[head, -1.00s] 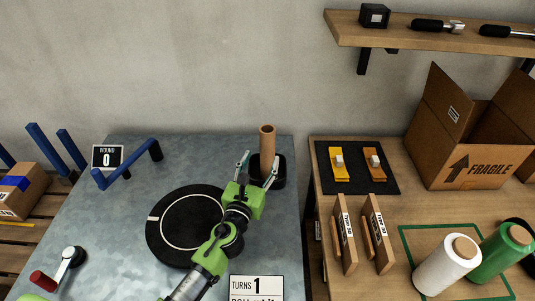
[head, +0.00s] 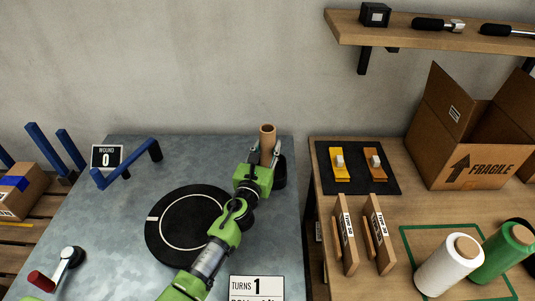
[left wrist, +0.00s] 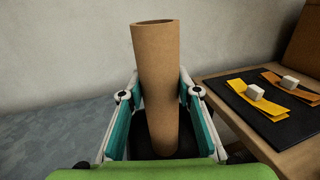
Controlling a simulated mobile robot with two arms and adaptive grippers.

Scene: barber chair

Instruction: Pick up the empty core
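The empty core (head: 267,139) is a brown cardboard tube standing upright in a dark holder (head: 280,176) at the back right of the grey table. My left gripper (head: 265,155) is at the core, with one finger on each side of it. In the left wrist view the core (left wrist: 158,80) rises between the two teal-padded fingers (left wrist: 159,100). The fingers look open and close to its sides; I cannot tell if they touch. The core's lower end is partly hidden by my gripper. My right gripper is not in view.
A black round turntable (head: 180,225) and a blue bent bar (head: 127,168) are on the grey table (head: 110,245). The wooden table at right holds yellow and orange clips, wooden blocks, a white roll (head: 447,268), a green roll (head: 508,250) and an open box (head: 475,150).

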